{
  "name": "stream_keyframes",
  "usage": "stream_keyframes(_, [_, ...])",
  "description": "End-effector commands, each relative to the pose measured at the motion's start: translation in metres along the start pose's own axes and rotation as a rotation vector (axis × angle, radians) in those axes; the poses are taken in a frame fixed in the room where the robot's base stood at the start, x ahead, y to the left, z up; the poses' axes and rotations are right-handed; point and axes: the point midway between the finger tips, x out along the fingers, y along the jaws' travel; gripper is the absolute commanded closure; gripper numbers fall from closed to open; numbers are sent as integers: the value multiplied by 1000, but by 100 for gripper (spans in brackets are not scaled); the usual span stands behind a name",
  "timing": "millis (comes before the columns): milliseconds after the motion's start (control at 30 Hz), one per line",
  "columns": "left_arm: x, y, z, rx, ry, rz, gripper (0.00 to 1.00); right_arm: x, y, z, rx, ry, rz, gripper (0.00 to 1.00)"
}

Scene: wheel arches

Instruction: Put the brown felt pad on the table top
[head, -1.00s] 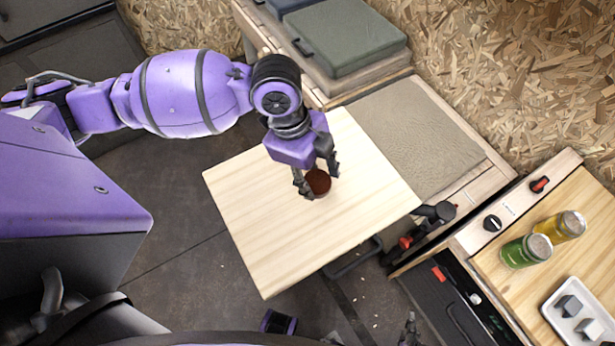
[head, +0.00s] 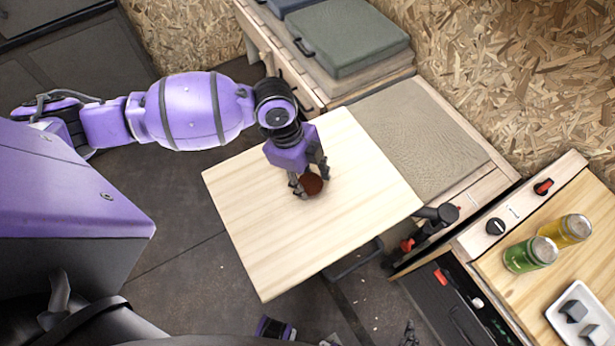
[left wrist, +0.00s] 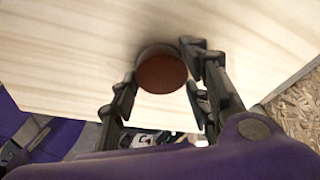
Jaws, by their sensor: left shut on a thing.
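The brown felt pad (head: 312,184) is a small dark brown disc over the middle of the pale wooden table top (head: 250,225). My left gripper (head: 310,181) is shut on the pad, with one finger on each side of it. In the left wrist view the pad (left wrist: 162,74) shows as a round brown face between the dark fingertips, with a shadow on the wood beside it. The pad is very near the table top; I cannot tell whether it touches. A dark piece that may be my right gripper (head: 410,333) shows at the bottom edge, mostly cut off.
A counter at the right holds a green can (head: 530,254), a yellow can (head: 566,231) and a white tray (head: 598,338) with grey blocks. A black tap-like fitting (head: 437,215) stands by the table's right corner. The table top around the pad is clear.

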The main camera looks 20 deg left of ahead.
Motion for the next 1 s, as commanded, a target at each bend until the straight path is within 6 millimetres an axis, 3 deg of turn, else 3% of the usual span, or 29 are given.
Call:
stream_keyframes(67, [3,0,1,0,0,1,72,0,0,0,0,1,0,100])
stream_keyframes(100, [2,0,1,0,0,1,53,1,0,-1,0,2,0,100])
stream_keyframes(233, [2,0,0,0,0,1,38,1,0,-1,0,3,0,100])
stream_keyframes(633, [-5,-1,0,-1,0,-1,38,0,0,-3,0,4,0,100])
stream_keyframes(1000, [-79,-2,0,1,-2,-4,38,-3,1,-11,2,16,1,100])
